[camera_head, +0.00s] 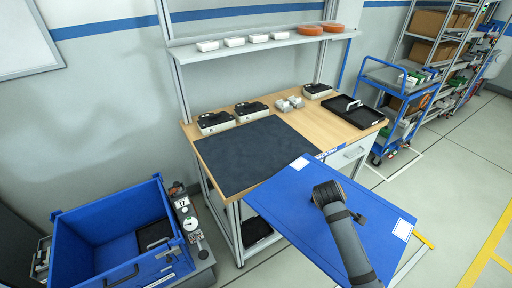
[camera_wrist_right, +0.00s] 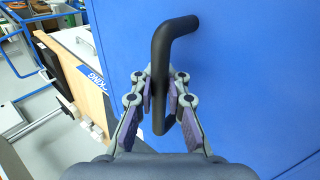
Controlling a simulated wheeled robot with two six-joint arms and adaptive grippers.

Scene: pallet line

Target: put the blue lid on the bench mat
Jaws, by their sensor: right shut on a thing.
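The blue lid (camera_head: 285,213) is a large flat panel with white labels, in front of the bench in the head view. It hides the mat's near right part; I cannot tell its height above it. My right gripper (camera_wrist_right: 158,100) is shut on the lid's black bar handle (camera_wrist_right: 174,38) in the right wrist view. In the head view my wrist hides the fingers. The bench mat (camera_head: 250,152) is a dark, bare sheet on the left part of the wooden bench (camera_head: 312,123). My left gripper is not in view.
Black-topped devices (camera_head: 252,110) stand behind the mat, beside small grey parts (camera_head: 290,103). A black tray (camera_head: 376,117) sits at the bench's right. An open blue crate (camera_head: 85,222) stands at lower left. A blue trolley (camera_head: 368,79) stands behind right.

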